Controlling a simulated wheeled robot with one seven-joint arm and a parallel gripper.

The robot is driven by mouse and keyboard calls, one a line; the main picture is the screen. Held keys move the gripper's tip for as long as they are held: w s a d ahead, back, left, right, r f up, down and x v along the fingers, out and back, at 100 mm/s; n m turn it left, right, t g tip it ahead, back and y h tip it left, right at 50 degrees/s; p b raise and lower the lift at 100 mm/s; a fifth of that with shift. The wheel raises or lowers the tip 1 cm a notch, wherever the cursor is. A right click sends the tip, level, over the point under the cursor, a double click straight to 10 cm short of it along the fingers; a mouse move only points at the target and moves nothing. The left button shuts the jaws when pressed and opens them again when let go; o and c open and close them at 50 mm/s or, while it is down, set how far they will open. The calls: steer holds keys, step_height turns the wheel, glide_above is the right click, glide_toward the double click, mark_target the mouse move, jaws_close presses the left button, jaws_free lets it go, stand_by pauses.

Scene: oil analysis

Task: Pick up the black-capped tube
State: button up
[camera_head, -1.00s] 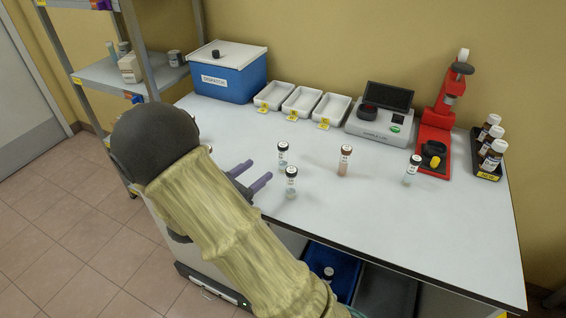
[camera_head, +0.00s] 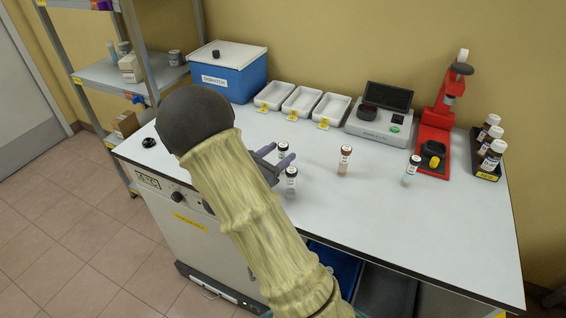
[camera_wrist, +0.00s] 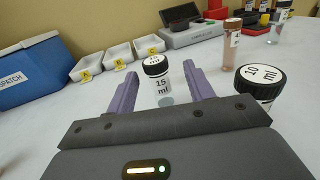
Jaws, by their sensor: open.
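Several small clear tubes with black caps stand upright on the white bench. In the head view this tube (camera_head: 283,149) is partly behind my gripper (camera_head: 280,156). My gripper is open, level and low over the bench; I cannot tell whether a finger touches the tube. A second black-capped tube, marked 10 ml (camera_wrist: 262,82), stands close to the right finger; it also shows in the head view (camera_head: 291,182). A third (camera_head: 412,171) stands farther right.
A brown-capped tube with pinkish contents (camera_head: 344,163) stands right of my gripper. Behind are a blue dispatch box (camera_head: 228,80), white trays (camera_head: 301,101), a grey device (camera_head: 380,125) and a red stand (camera_head: 435,140). A rack of brown bottles (camera_head: 487,172) is far right.

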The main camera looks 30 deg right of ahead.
steer(key=x, duration=0.4)
steer(key=shift+w+d, duration=0.15)
steer(key=shift+w, duration=0.1)
jaws_close()
